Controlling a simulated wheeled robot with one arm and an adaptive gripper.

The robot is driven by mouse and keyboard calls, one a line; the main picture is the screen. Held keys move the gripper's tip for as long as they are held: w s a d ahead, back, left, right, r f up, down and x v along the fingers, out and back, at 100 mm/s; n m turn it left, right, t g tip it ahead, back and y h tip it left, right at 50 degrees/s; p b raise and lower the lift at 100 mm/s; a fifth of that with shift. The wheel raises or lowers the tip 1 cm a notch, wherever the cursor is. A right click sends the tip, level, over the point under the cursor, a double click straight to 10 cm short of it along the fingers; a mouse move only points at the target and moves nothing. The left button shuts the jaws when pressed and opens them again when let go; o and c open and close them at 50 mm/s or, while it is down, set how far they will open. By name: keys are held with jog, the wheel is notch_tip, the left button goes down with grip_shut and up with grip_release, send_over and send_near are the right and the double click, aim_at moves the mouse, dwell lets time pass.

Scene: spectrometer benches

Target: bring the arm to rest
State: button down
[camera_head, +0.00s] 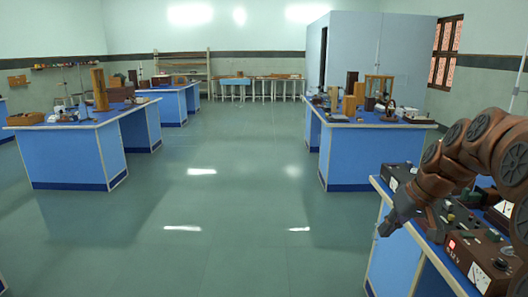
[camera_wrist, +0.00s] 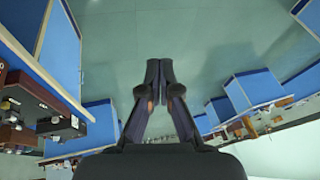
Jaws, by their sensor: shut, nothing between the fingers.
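My arm (camera_head: 470,150) is bent at the right of the head view. My gripper (camera_head: 383,230) hangs by the left edge of the near right bench (camera_head: 388,262), its tip pointing down and left. In the wrist view my gripper (camera_wrist: 159,68) has its two fingers together, shut, with nothing between them. Green floor shows beyond the fingertips.
Instrument boxes with meters (camera_head: 484,260) stand on the near right bench, close under my arm. Another blue bench (camera_head: 350,157) with apparatus is behind it, and one (camera_head: 70,158) stands at the left. The floor aisle (camera_head: 220,220) between is clear.

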jog(key=s+a+g+p, duration=0.1)
jog(key=s+a+g, duration=0.1)
jog(key=s+a, duration=0.65)
jog(key=s+a+f+g+h+p, duration=0.1)
jog(key=s+f, duration=0.1)
jog(key=s, duration=0.6)
jog(key=s+a+f+g+h+p, duration=0.1)
jog(key=s+f, duration=0.1)
jog(key=s, duration=0.7)
jog(key=s+a+f+m+g+h+p, duration=0.1)
jog(key=s+f, duration=0.1)
jog(key=s, duration=0.7)
jog(key=shift+a+f+g+p, duration=0.15)
jog(key=shift+f+g+p, duration=0.15)
jog(key=shift+f, duration=0.1)
